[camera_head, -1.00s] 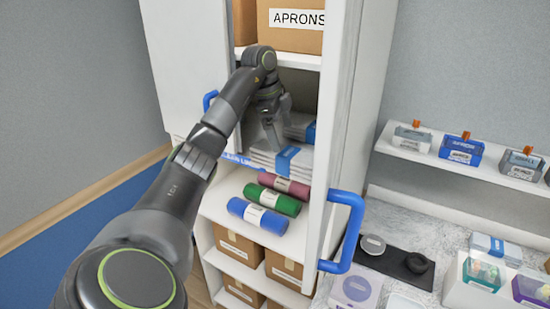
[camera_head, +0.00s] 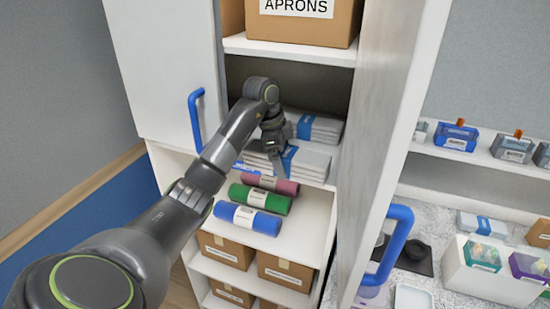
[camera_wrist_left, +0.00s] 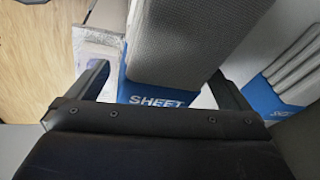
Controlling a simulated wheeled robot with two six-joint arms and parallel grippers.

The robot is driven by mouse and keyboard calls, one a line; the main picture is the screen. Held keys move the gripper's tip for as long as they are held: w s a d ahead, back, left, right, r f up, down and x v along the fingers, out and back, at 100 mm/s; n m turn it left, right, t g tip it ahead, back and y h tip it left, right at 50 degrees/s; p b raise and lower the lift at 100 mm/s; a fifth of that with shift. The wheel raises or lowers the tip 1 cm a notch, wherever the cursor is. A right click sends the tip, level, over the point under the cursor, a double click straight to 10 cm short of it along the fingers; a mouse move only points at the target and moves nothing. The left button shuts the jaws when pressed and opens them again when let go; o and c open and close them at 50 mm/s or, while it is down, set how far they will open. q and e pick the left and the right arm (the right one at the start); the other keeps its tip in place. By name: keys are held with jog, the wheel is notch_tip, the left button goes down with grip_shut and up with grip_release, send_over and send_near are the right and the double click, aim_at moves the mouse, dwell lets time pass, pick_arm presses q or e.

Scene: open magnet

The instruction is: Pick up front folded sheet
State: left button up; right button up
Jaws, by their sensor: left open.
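The front folded sheet (camera_head: 312,165) lies in a grey stack with a blue band at the front of the cabinet shelf. My left gripper (camera_head: 279,170) is open at the stack's blue band, pointing down. In the left wrist view, a grey folded sheet (camera_wrist_left: 188,42) with a blue band marked "SHEET" lies between the open fingers of my left gripper (camera_wrist_left: 160,75). I cannot tell whether the fingers touch it. A second banded stack (camera_head: 322,127) is behind, also seen at the right of the wrist view (camera_wrist_left: 287,82). My right gripper is not in view.
Rolled blue (camera_head: 248,219), green (camera_head: 262,198) and maroon (camera_head: 272,184) items lie on the shelf below. A shelf with an "APRONS" box (camera_head: 300,22) is above. The open right door (camera_head: 385,130) and left door (camera_head: 165,75) flank the opening.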

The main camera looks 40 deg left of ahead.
pick_arm(q)
jog(key=shift+w+f, duration=0.1)
jog(key=shift+w, duration=0.05)
jog(key=shift+d, duration=0.35)
jog(key=shift+d+r, duration=0.35)
jog(key=shift+d, duration=0.4)
jog(key=c, duration=0.6)
jog(key=shift+a, duration=0.15)
jog(key=shift+c, duration=1.2)
jog(key=shift+a, duration=0.15)
jog(key=shift+c, duration=1.1)
jog(key=shift+f, duration=0.1)
jog(key=shift+c, duration=0.9)
jog(key=shift+a, duration=0.15)
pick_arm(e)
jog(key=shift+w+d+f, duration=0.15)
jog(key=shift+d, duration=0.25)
